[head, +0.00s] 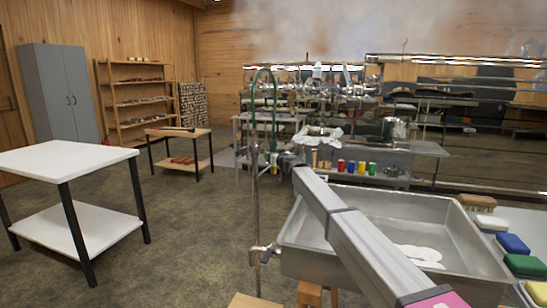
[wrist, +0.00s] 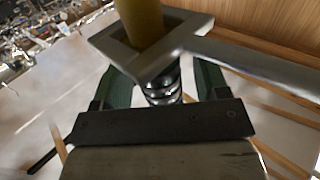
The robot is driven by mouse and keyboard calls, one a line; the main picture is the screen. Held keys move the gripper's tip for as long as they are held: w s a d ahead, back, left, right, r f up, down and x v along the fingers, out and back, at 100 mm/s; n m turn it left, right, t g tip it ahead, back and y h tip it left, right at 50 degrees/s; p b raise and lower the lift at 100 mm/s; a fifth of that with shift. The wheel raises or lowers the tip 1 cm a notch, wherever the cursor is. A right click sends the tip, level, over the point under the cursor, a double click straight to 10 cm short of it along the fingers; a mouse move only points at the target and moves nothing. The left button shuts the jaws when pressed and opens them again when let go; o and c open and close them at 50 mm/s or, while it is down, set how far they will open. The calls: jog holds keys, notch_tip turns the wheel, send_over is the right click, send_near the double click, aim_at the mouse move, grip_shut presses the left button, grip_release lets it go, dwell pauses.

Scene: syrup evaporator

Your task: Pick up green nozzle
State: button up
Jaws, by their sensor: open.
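A thin upright metal pipe stands in front of the sink and carries an arched green hose (head: 262,72). The hose comes down to a small green nozzle (head: 273,160), near the far end of my grey arm. In the wrist view an olive-coloured cylinder (wrist: 140,22) sits in a square grey metal bracket (wrist: 160,62), with a dark coiled spring (wrist: 163,90) below it; I cannot tell whether this is the nozzle. My gripper (wrist: 160,80) is open, with one dark green finger on each side of the spring. Contact cannot be made out. In the head view my gripper is too small to make out.
A metal sink basin (head: 305,240) lies close on the right, with brushes and coloured sponges (head: 524,265) beside it. A white-topped table (head: 65,158) stands at left. A counter behind holds several coloured cans (head: 362,168).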

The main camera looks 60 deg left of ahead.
jog(key=c, duration=1.1)
jog(key=shift+r, duration=5)
